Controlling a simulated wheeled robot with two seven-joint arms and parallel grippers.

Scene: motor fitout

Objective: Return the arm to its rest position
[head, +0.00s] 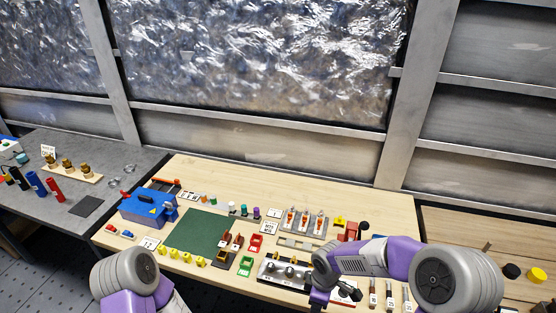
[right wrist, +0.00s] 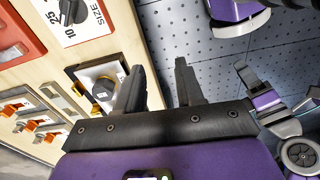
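My right arm comes in from the right in the head view, bent over the front right of the wooden table (head: 385,205). In the right wrist view my right gripper (right wrist: 160,78) has its two dark fingers apart with nothing between them. The fingers are over the table's front edge, with floor behind. My left arm shows at the lower left of the head view as a grey joint and purple link. Purple and dark parts at the right of the wrist view look like my left arm's end; its finger state is unclear.
A blue toolbox (head: 147,207), a green mat (head: 205,235) and yellow pieces (head: 188,256) occupy the table. A grey bench (head: 120,160) stands left. Floor lies in front.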

